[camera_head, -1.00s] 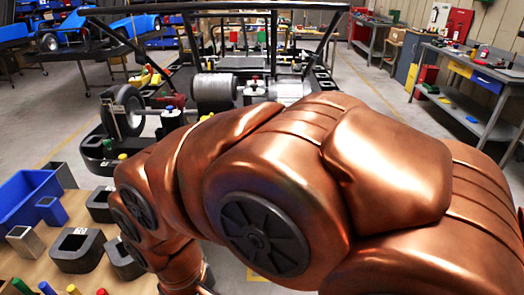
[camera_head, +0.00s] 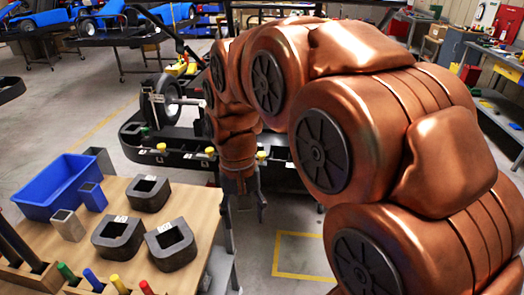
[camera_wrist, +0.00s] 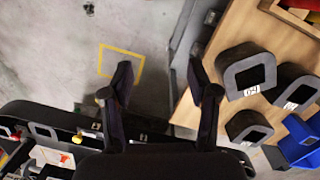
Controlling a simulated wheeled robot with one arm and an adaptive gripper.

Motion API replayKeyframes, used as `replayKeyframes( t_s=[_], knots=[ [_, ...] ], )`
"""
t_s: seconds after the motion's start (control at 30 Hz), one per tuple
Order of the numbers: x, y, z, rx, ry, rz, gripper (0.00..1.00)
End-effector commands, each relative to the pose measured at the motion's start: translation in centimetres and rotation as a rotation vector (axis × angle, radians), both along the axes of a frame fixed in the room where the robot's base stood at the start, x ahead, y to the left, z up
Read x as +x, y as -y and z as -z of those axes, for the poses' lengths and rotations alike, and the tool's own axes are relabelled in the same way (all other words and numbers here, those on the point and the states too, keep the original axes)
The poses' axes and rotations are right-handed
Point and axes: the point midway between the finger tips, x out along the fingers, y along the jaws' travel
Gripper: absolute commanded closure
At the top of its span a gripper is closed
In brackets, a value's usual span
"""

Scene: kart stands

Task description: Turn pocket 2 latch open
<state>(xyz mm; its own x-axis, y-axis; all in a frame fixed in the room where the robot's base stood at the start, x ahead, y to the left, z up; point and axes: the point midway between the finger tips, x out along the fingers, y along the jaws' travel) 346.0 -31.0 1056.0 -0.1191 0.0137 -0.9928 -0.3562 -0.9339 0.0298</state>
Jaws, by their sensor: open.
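The kart's black side tray (camera_head: 180,150) has pockets along it with small yellow knobs, one near its left part (camera_head: 161,147), one further right (camera_head: 209,151) and one just right of my arm (camera_head: 261,155). In the wrist view the tray edge (camera_wrist: 30,112) is at lower left, with a yellow knob (camera_wrist: 77,139) by it. I cannot read which pocket is number 2 or tell how its latch is turned. My gripper (camera_wrist: 160,82) is open and empty, pointing down over the floor between the tray and the wooden table. It also shows in the head view (camera_head: 243,208).
The wooden table (camera_head: 205,205) stands at left with a blue bin (camera_head: 66,187), dark square-holed blocks (camera_head: 118,236) and coloured-handled tools (camera_head: 92,280). In the wrist view its edge is close right of my gripper. Bare floor with a yellow outline (camera_head: 300,235) lies right.

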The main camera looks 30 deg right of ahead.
Motion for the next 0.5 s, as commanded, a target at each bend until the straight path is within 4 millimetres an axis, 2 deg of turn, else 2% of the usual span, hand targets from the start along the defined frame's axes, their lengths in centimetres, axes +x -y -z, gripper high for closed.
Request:
replayKeyframes(
  t_s=[0.03,0.1,0.5],
  knots=[
    [1.8,0.6,-0.4,-0.003,0.003,0.036,0.4],
    [3.9,1.3,-0.9,-0.008,0.011,0.088,0.4],
    [15.1,6.6,-2.0,-0.031,0.034,0.378,0.4]
  ],
)
